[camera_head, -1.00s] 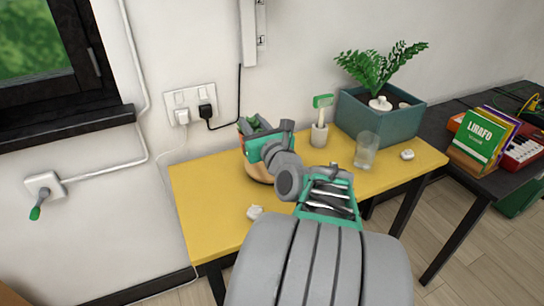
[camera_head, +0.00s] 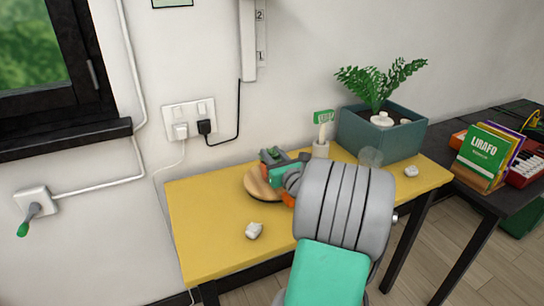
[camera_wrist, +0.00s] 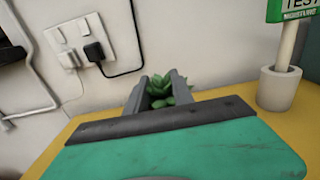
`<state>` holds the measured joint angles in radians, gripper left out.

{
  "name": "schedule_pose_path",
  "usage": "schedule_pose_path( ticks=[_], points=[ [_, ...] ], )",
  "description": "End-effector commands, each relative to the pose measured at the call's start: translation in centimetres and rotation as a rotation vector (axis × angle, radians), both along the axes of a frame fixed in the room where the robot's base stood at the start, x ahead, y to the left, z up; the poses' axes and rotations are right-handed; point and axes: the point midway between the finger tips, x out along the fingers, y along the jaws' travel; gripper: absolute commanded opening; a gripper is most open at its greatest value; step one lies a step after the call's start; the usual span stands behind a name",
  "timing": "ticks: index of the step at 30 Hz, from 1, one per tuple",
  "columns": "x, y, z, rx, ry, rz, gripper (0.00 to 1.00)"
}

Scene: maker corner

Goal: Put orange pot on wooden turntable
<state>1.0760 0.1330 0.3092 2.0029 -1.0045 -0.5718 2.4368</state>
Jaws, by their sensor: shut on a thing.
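The round wooden turntable (camera_head: 255,186) lies on the yellow table. The gripper and pot are over or beside the turntable's right part, which they cover. I cannot tell whether the pot touches the turntable or the table.
A light cup with a green-and-white label stick (camera_head: 321,148), a clear glass (camera_head: 370,157) and a teal planter (camera_head: 385,138) stand at the back of the yellow table (camera_head: 205,220). White crumpled pieces lie at front (camera_head: 254,231) and right (camera_head: 411,171). The left front is clear.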

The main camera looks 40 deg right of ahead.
Motion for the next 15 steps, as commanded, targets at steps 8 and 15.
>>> schedule_pose_path(
  ticks=[8, 15],
  points=[
    [0.0, 0.02, -0.3, 0.0, 0.001, 0.0, 0.4],
    [0.0, 0.02, -0.3, 0.0, 0.001, 0.0, 0.5]
  ],
)
